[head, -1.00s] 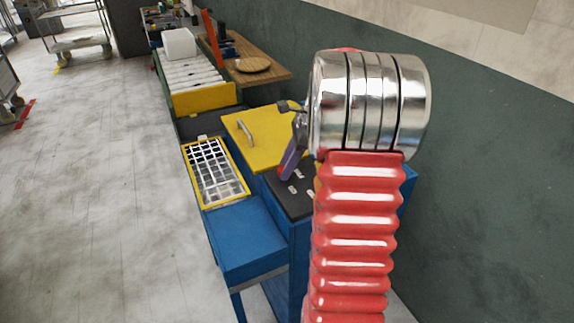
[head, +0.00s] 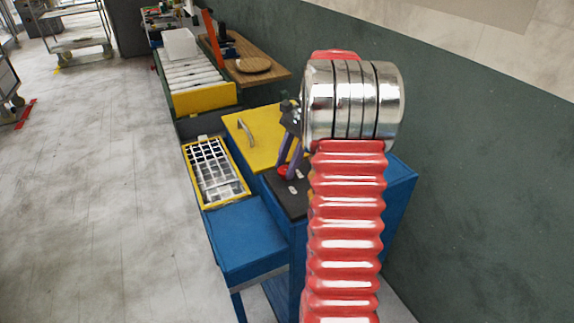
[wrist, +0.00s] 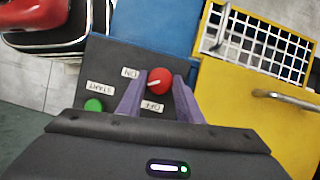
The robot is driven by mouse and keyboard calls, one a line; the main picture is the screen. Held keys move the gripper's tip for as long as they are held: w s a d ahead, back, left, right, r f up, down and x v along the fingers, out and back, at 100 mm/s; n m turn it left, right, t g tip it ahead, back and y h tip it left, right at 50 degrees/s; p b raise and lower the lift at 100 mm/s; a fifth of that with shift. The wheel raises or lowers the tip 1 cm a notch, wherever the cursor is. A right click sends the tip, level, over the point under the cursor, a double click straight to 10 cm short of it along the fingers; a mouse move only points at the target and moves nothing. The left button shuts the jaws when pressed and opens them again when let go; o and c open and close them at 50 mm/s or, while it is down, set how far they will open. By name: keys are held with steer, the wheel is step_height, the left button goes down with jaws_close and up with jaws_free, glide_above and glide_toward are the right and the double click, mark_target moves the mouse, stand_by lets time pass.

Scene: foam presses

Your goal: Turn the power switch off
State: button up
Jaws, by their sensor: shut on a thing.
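The red power switch (wrist: 159,81) is a round knob with a white pointer mark on a dark control panel (wrist: 118,56). An ON label (wrist: 129,73) and an OFF label (wrist: 152,106) lie beside it, upside down in the wrist view. The pointer mark aims left and slightly down there, between the two labels' directions. My gripper (wrist: 162,78) has its purple fingers on either side of the knob and is shut on it. In the head view my gripper (head: 290,160) reaches down to the panel, and the red knob (head: 284,170) shows partly beside the fingers.
A green button (wrist: 93,105) with a START label is close to the fingers. A yellow cover with a handle (head: 245,131) and a yellow-framed grid (head: 215,172) adjoin the panel. A blue cabinet (head: 245,240) is in front. A green wall is at right.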

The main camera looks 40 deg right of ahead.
steer(key=n+g, duration=0.1)
steer(key=n, duration=0.3)
steer(key=n+g, duration=0.1)
steer(key=n, duration=0.1)
steer(key=shift+w+n+g+h, duration=0.3)
steer(key=n, duration=0.2)
steer(key=n+g+h, duration=0.1)
steer(key=n, duration=0.2)
steer(key=shift+w+a+g, duration=0.1)
steer(key=shift+a+g, duration=0.05)
steer(key=shift+g, duration=0.15)
steer(key=shift+n, duration=0.3)
steer(key=o, duration=1)
steer(key=shift+v, duration=5.95)
steer(key=shift+w+a, duration=0.1)
